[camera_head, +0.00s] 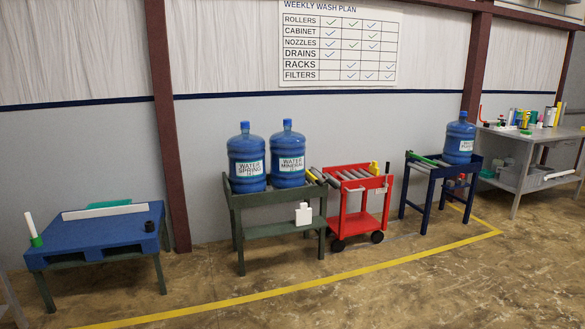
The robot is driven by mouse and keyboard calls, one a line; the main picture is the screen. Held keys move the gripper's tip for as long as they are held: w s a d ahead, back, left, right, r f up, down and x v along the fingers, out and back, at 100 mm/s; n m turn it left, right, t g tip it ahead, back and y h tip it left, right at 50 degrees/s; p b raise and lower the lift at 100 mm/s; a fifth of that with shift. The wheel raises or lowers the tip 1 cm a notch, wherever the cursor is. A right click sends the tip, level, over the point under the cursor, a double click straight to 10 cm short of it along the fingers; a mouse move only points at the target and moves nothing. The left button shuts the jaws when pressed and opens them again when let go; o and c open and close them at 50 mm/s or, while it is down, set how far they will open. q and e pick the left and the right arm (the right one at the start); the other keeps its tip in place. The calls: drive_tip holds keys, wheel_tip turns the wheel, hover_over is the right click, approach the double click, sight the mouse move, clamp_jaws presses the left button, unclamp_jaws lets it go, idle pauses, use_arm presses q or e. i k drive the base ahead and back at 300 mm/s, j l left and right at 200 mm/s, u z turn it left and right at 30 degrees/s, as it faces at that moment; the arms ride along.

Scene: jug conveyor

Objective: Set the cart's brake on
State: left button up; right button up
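The red cart (361,222) stands on the floor between the green roller stand (281,228) and the dark blue stand (437,178). It has grey rollers (353,175) on top, a lower shelf and black wheels (377,237). A small yellow part (374,167) stands up at the cart's right top end. I cannot tell whether it is the brake or how the brake is set. No jug is on the cart. Neither of my grippers is in view.
Two blue jugs (247,160) (288,157) stand on the green stand, another jug (460,140) on the dark blue stand. A blue table (97,232) is at left, a cluttered workbench (532,133) at right. Floor in front, with a yellow line (310,280), is clear.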

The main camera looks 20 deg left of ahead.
sight(385, 184)
drive_tip(key=i, duration=5.2)
drive_tip(key=j+z, duration=0.1)
drive_tip(key=z, duration=0.3)
